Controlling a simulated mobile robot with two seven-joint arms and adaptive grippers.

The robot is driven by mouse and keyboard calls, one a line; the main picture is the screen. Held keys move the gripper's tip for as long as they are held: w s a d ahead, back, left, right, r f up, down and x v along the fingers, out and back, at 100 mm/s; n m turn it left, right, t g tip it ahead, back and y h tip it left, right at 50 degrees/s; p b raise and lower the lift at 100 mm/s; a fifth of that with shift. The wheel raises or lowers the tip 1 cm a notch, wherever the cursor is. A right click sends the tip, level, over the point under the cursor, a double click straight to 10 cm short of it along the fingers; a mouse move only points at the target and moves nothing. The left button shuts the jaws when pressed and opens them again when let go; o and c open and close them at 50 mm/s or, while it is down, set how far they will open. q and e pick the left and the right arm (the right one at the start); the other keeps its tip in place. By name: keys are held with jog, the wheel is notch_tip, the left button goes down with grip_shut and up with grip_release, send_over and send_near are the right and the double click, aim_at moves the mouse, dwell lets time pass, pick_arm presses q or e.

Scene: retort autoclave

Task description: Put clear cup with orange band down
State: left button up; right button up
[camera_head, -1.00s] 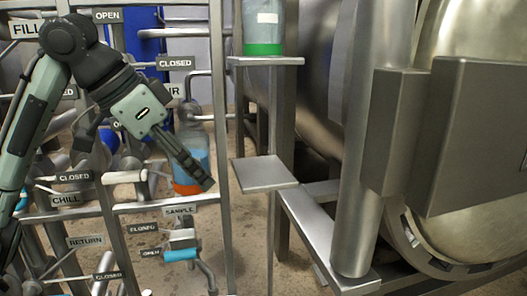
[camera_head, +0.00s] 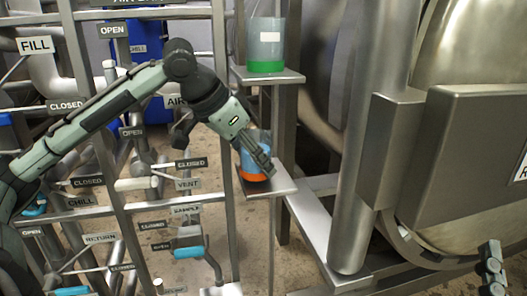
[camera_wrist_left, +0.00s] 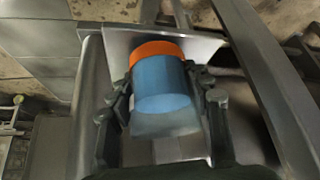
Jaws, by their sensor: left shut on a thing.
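The clear cup with orange band (camera_head: 247,160) holds blue liquid and is upright at the lower small shelf (camera_head: 282,186). My left gripper (camera_head: 264,168) is shut around the cup's side and hides part of it. In the left wrist view the cup (camera_wrist_left: 162,88) is between the two fingers, with its orange band toward the shelf plate (camera_wrist_left: 118,42). I cannot tell whether its base touches the plate. My right gripper (camera_head: 491,268) shows only in part at the bottom right edge; its opening is unclear.
A clear cup with green band (camera_head: 265,46) stands on the upper shelf (camera_head: 270,75), above the lower one. Pipes and labelled valves fill the left. The autoclave's steel post (camera_head: 372,150) and door box (camera_head: 455,160) stand to the right.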

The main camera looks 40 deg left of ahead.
pick_arm(q)
jog(key=shift+w+d+f, duration=0.2)
jog(key=shift+w, duration=0.3)
jog(key=shift+w+d+f, duration=0.15)
jog(key=shift+w+d, duration=0.05)
jog(key=shift+w, duration=0.3)
jog(key=shift+r, duration=0.1)
jog(key=o, duration=1.3)
